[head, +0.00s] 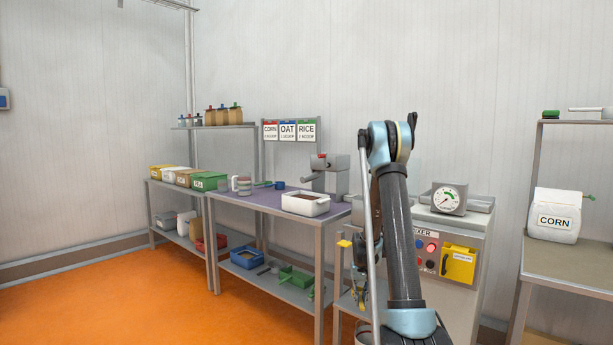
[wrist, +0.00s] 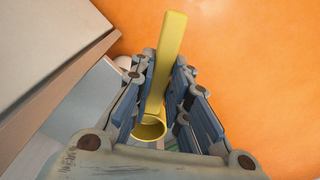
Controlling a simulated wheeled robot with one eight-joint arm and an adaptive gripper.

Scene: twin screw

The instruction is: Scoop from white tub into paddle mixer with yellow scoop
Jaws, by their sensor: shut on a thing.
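The yellow scoop (wrist: 171,50) is held between the fingers of my gripper (wrist: 160,95) in the wrist view. Its long handle points up the picture, and its round cup (wrist: 151,128) shows between the fingers. In the head view my gripper (head: 358,288) hangs low in front of the mixer, right of the purple-topped table, with a bit of yellow (head: 345,243) beside it. The white tub (head: 306,204) stands on that table's front right part, with brown material inside. The paddle mixer (head: 462,240) is the grey cabinet behind my arm; my arm hides part of it.
The purple-topped table (head: 235,199) also bears a striped mug (head: 242,185) and a grey machine (head: 335,172). A gauge (head: 446,199) sits on the mixer. A CORN bag (head: 555,216) stands on a bench at right. The orange floor (head: 130,300) is clear at left.

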